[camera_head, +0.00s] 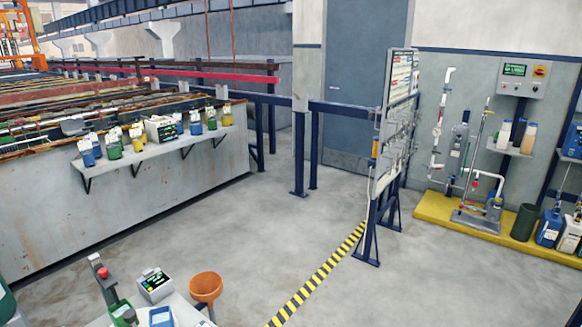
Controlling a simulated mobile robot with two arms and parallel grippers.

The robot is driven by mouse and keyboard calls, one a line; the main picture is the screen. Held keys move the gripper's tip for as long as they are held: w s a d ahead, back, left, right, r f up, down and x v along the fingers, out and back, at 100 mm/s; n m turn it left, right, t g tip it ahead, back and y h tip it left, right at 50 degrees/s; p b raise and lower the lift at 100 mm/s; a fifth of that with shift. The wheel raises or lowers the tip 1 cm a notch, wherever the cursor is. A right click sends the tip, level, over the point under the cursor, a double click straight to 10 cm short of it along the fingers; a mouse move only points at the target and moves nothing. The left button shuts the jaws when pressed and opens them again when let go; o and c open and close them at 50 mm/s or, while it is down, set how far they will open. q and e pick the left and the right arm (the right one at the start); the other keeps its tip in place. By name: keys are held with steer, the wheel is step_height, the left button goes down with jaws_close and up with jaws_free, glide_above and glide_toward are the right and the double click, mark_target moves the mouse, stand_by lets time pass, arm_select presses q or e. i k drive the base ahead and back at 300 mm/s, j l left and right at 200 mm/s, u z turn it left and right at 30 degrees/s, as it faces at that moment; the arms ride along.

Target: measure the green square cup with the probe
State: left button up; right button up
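Small green, blue and yellow cups with white tags stand in a row on a shelf along the tank wall at left. Green cups show at the shelf's left part (113,151) and right part (212,123); they are too small to tell which is square. A boxy meter with a dark green display (161,129) stands among them. Another green container (123,314) is at the lower left, beside a meter with a lit screen (156,285). I cannot make out the probe. Neither of my grippers is in view.
The shelf (150,152) runs along the rusty tank wall (120,210). An orange bowl (206,287) and a blue container (160,317) are at the bottom left. A board on blue legs (396,120) stands at centre right. Grey floor (250,230) is clear before the shelf.

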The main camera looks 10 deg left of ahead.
mark_target(104, 278)
steer(key=u, duration=1.45)
